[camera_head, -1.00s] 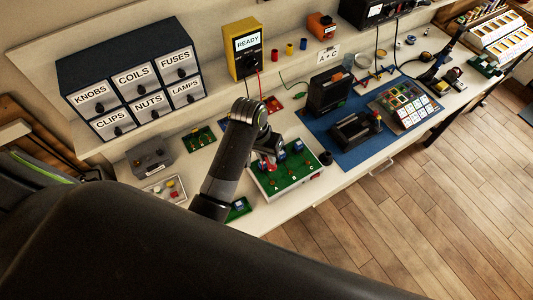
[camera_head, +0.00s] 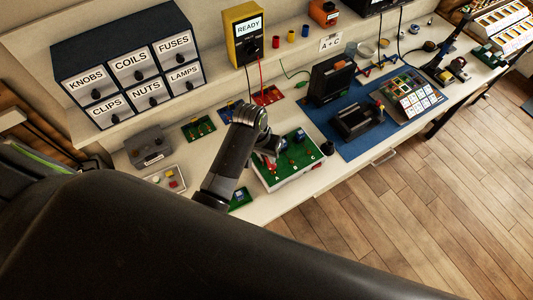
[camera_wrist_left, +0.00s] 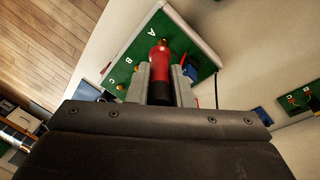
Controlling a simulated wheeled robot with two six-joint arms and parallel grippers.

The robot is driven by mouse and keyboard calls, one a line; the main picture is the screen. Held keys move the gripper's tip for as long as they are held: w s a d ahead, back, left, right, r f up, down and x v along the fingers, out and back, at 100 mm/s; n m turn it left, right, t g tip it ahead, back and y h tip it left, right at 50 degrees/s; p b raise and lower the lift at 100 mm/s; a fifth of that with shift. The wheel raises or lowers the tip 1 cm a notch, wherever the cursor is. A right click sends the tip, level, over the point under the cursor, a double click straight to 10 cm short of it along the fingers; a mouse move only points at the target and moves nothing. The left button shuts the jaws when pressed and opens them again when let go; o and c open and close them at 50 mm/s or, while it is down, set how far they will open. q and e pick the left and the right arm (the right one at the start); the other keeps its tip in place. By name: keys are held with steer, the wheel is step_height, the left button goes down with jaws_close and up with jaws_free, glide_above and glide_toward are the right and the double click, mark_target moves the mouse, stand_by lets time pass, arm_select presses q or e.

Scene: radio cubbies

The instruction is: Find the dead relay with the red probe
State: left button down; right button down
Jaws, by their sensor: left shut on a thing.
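The red probe (camera_wrist_left: 161,62) is upright between the fingers of my left gripper (camera_wrist_left: 160,78) in the wrist view, its tip toward the green relay board (camera_wrist_left: 185,30) near the letter A. I cannot tell whether the tip touches. In the head view my left gripper (camera_head: 268,155) is over the left part of the white-edged relay board (camera_head: 290,179), marked A, B and C. Blue relays (camera_head: 299,137) stand along its back, partly hidden by the gripper. A yellow meter (camera_head: 244,35) reads READY, with a red lead hanging from it. My right gripper is not in view.
A drawer cabinet (camera_head: 113,32) stands at the back left. A grey box (camera_head: 148,145) and a small tray (camera_head: 164,180) lie left of the arm. A blue mat (camera_head: 375,140) with dark devices lies to the right. Small green and red boards lie behind the relay board.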

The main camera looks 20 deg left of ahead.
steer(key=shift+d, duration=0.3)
arm_select(q)
steer(key=shift+f, duration=0.3)
steer(key=shift+f, duration=0.4)
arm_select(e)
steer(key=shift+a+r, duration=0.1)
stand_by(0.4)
arm_select(q)
steer(key=shift+p, duration=0.4)
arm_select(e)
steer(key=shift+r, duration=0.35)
arm_select(q)
steer(key=shift+f, duration=0.4)
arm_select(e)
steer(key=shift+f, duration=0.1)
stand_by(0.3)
arm_select(q)
steer(key=shift+r, duration=0.1)
stand_by(1.0)
